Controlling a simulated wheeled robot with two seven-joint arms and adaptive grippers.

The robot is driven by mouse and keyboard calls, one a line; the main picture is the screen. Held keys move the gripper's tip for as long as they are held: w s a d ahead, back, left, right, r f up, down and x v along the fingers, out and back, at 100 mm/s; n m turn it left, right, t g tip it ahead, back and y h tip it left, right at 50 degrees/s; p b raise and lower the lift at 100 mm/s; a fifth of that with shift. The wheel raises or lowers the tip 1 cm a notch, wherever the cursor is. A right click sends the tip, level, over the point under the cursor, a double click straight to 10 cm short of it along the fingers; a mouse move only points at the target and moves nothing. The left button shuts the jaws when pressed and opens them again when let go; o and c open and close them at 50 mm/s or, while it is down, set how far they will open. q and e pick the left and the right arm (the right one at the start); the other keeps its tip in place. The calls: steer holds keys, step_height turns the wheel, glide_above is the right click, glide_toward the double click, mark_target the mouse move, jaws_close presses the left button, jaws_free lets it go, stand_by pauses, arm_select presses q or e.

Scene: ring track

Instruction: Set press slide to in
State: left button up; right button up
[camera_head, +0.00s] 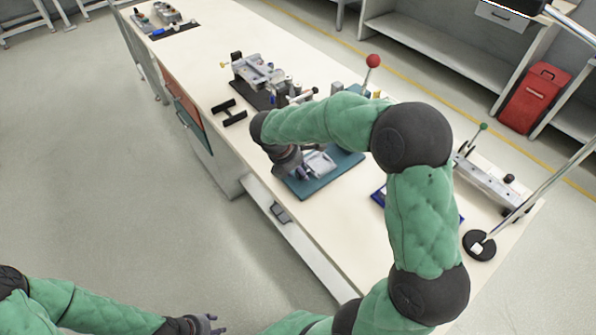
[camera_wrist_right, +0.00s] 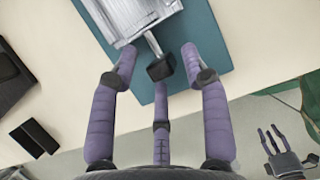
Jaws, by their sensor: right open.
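A grey metal slide unit (camera_head: 319,163) sits on a teal board (camera_head: 330,181) at the front of the bench. In the right wrist view, the slide unit (camera_wrist_right: 133,15) has a short rod ending in a black knob (camera_wrist_right: 160,68). My right gripper (camera_head: 300,172) is over the board's left part. In the wrist view its fingers (camera_wrist_right: 158,61) are open, spread either side of the knob with a third finger below it. Contact with the knob cannot be told. The arm hides part of the board in the head view. My left gripper (camera_head: 207,324) is open and empty, low beside the bench.
A black H-shaped piece (camera_head: 229,112) and a metal fixture (camera_head: 262,76) stand farther back on the bench. A red-ball lever (camera_head: 372,61) rises behind my right arm. A long rail device (camera_head: 490,184) and lamp base (camera_head: 479,245) are at right. Floor at left is clear.

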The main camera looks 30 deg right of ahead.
mark_target(312, 167)
steer(key=shift+f, duration=0.1)
jaws_close()
steer(key=shift+w+d+p, duration=0.1)
steer(key=shift+d+p, duration=0.8)
steer(key=shift+d, duration=1.2)
